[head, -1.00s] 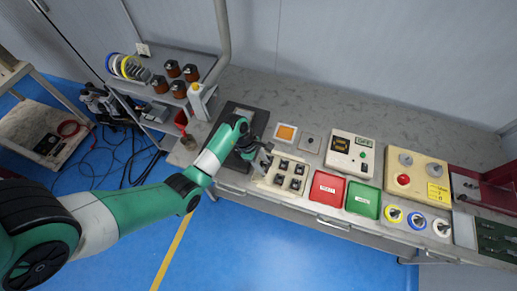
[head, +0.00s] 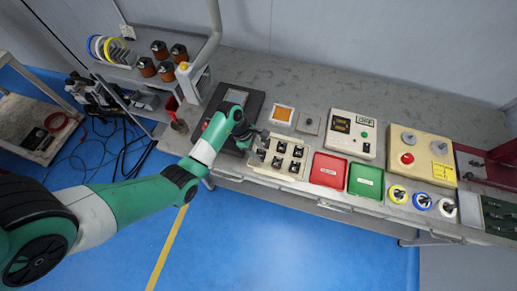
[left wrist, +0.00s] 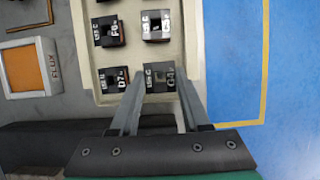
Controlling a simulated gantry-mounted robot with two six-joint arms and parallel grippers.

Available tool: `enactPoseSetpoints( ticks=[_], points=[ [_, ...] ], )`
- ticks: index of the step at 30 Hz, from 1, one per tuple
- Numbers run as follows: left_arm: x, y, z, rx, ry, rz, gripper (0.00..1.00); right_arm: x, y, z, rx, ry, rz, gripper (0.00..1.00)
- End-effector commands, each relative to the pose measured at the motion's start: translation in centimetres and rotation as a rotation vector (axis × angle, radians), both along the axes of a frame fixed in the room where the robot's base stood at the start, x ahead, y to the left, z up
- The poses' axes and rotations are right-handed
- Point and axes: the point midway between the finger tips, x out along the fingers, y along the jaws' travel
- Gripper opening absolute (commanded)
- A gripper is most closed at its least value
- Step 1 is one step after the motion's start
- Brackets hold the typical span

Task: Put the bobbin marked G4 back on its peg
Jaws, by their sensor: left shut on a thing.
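The bobbin marked G4 (left wrist: 162,79) is a dark square block with a pale label and a dark hole. In the left wrist view it is between the two fingertips of my left gripper (left wrist: 164,88), which is shut on it. It is at the near end of the cream bobbin tray (left wrist: 185,30), beside a bobbin marked D7 (left wrist: 113,80). I cannot tell if it is seated or slightly raised; its peg is hidden. In the head view my left gripper (head: 255,143) is over the left end of the tray. My right gripper is not in view.
More bobbins (head: 294,167) stand in the tray. A red tray (head: 329,170) and a green tray (head: 365,181) lie to its right. A shelf with copper-coloured spools (head: 167,70) stands at the back left.

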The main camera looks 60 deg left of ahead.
Motion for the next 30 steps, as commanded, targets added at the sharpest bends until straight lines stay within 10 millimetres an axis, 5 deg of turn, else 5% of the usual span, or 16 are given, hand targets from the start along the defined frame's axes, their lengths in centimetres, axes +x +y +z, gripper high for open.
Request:
enactPoseSetpoints(
  ticks=[30],
  points=[
    [0.0,0.0,-2.2,0.000,0.000,0.001,0.00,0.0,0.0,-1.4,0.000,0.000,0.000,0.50]
  ],
)
